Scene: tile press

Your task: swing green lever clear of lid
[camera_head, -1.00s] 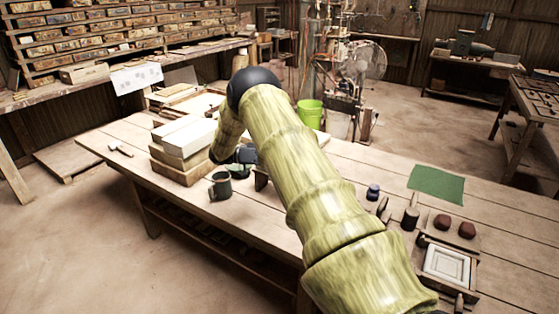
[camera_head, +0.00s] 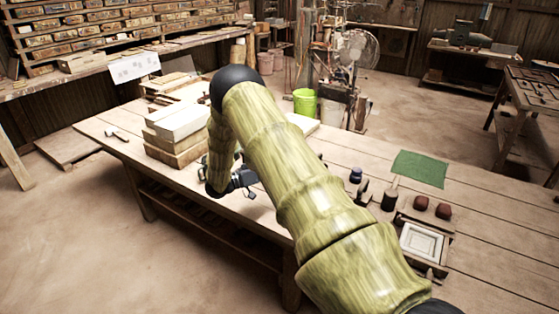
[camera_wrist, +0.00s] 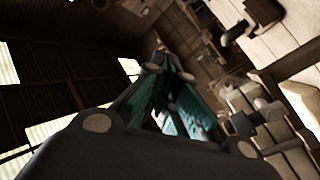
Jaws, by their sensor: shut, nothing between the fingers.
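My gripper (camera_head: 246,181) is dark and shut, with nothing visible between its fingers. I cannot make out a green lever in either view. A tray with a white square frame (camera_head: 422,242) lies on the bench's right part, well apart from my gripper. I cannot tell whether it belongs to the press or its lid. My arm hides the middle of the bench.
Stacked blocks (camera_head: 182,122) stand left of my arm. The bench's left end is mostly clear, with a small hammer (camera_head: 116,133).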

